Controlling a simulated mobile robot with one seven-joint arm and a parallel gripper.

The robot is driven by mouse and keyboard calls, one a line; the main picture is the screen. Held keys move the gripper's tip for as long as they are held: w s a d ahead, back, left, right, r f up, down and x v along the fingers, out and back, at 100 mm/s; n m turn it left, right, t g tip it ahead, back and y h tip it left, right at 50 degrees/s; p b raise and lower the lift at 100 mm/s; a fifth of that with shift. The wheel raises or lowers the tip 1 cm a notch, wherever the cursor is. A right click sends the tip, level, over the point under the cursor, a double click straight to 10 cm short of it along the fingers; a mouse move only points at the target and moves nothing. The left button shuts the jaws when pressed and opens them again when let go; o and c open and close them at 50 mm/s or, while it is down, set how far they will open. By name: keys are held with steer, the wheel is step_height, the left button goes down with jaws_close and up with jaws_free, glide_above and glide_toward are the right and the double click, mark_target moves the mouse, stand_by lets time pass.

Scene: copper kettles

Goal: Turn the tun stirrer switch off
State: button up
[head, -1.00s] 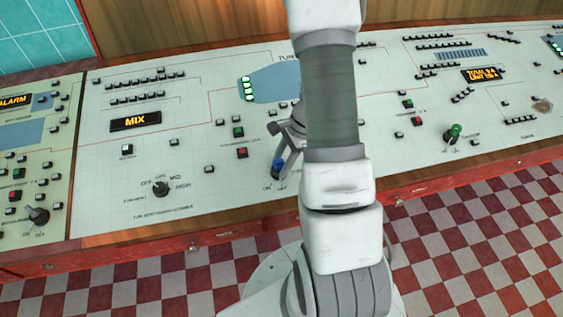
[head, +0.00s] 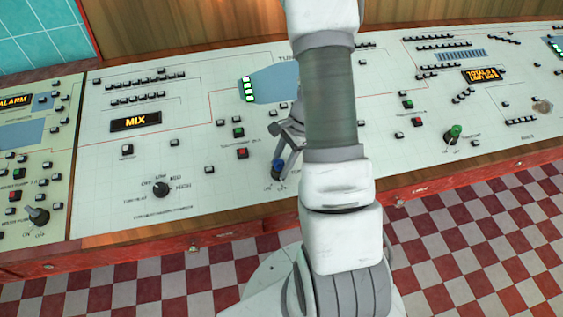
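A switch with a blue knob (head: 278,167) stands on the pale control panel (head: 95,195), left of my arm. Small on/off style lettering sits below it, too small to read surely. My gripper (head: 280,155) is at this blue switch, its grey fingers pointing down beside and partly over the knob. My arm hides part of the gripper and the panel to its right. I cannot tell whether the fingers touch or clasp the knob. Which way the switch is turned is also unclear.
A black rotary knob (head: 160,189) is to the left, and a green-topped switch (head: 455,131) to the right. Red (head: 242,153) and green (head: 238,132) buttons lie close to the gripper. A wooden edge runs along the panel's front, with checkered floor (head: 450,240) below.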

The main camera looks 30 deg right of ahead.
steer(key=o, duration=0.4)
steer(key=shift+o, duration=0.2)
steer(key=p+v, duration=0.1)
steer(key=v, duration=1.6)
steer(key=shift+d+r, duration=0.15)
steer(key=shift+w, duration=0.1)
